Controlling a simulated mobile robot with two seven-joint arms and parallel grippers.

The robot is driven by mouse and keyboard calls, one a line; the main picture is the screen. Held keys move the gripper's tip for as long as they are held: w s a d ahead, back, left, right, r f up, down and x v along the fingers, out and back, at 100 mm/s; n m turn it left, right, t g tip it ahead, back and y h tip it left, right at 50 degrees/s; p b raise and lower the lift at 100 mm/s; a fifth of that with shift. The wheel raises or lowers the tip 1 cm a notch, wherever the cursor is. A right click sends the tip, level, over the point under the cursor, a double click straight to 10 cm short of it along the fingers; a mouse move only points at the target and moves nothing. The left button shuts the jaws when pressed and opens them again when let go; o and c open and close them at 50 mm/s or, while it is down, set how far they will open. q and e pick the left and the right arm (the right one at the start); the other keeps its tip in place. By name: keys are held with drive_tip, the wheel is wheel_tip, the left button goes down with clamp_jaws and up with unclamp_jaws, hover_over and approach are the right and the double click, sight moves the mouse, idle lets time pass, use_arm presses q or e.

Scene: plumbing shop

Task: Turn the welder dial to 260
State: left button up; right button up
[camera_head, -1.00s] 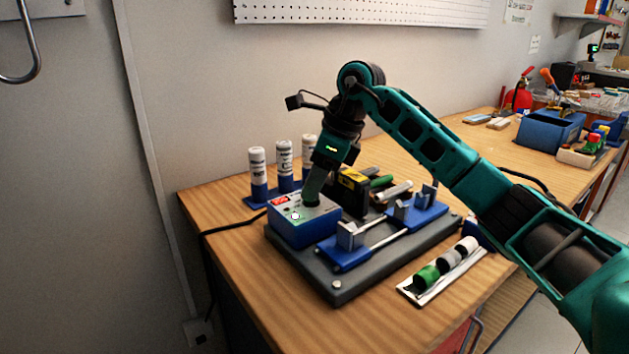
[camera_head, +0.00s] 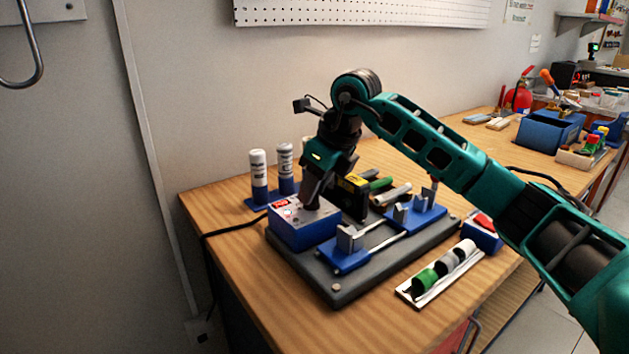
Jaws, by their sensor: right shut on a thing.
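The welder (camera_head: 303,233) is a blue box with a light top panel, standing at the left end of a dark base plate on the workbench. A small red display shows on its top, with digits too small to read. My right gripper (camera_head: 311,204) points down onto the top panel and is shut on the dial, which the fingers mostly hide. The dial's setting cannot be read. My left gripper is not in view.
Blue clamps (camera_head: 347,250) on rails stand on the base plate (camera_head: 340,288) right of the welder. White bottles (camera_head: 258,167) stand behind it. A tray (camera_head: 440,274) of coloured cylinders lies at the front right. A cable runs off left.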

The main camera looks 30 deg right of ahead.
drive_tip(key=m+h, duration=0.1)
drive_tip(key=m, duration=0.2)
drive_tip(key=shift+a+m+t+p, duration=0.15)
drive_tip(key=shift+m+t+p, duration=0.15)
drive_tip(key=shift+m+t, duration=0.1)
drive_tip(key=m+h, duration=0.1)
drive_tip(key=m, duration=0.2)
drive_tip(key=shift+a+h, duration=0.1)
drive_tip(key=shift+h, duration=0.3)
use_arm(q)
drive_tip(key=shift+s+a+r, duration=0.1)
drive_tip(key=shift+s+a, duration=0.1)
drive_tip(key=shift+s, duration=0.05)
use_arm(e)
drive_tip(key=shift+m+g+h, duration=0.3)
drive_tip(key=shift+m+h, duration=0.4)
drive_tip(key=shift+m, duration=1.4)
drive_tip(key=o, duration=1)
drive_tip(key=shift+o, duration=0.2)
